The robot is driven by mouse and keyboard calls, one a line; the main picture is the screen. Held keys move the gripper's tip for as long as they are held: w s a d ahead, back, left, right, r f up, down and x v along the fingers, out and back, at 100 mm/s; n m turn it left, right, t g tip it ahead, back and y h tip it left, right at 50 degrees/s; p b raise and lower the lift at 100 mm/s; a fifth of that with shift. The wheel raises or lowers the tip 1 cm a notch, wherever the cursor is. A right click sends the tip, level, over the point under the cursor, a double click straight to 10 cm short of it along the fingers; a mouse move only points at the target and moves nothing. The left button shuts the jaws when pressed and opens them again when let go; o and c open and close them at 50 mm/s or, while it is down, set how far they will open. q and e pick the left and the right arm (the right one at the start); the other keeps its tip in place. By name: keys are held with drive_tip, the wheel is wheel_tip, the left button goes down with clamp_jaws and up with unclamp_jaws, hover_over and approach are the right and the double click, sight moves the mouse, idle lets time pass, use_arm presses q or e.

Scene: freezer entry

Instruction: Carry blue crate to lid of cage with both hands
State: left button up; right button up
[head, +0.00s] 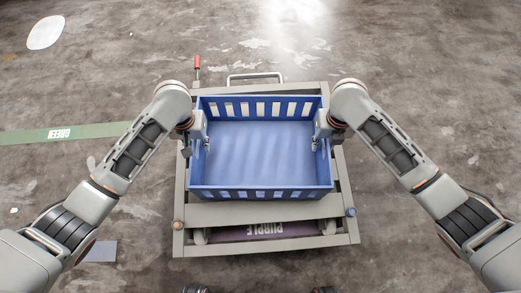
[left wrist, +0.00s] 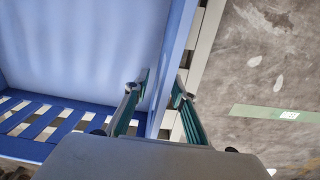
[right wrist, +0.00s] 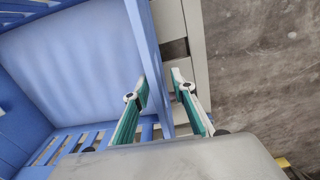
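The blue crate (head: 262,190) is upright and empty, over the grey cage's lid frame (head: 270,212) in the middle of the head view. It looks seated there, but its underside is hidden. My left gripper (head: 203,146) is at the crate's left wall, and my right gripper (head: 319,145) is at its right wall. In the left wrist view, the left fingers (left wrist: 161,90) stand on either side of the crate wall (left wrist: 180,45), apart from it. In the right wrist view, the right fingers (right wrist: 158,86) straddle the opposite wall (right wrist: 146,40), with gaps showing.
A purple floor label (head: 275,229) shows under the cage's front. A green strip (head: 62,133) lies on the floor at left. A red-handled upright (head: 197,64) and a metal handle (head: 255,77) are at the cage's back.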

use_arm(q)
clamp_jaws()
use_arm(e)
clamp_jaws()
use_arm(q)
drive_tip(key=shift+w+r, duration=0.1)
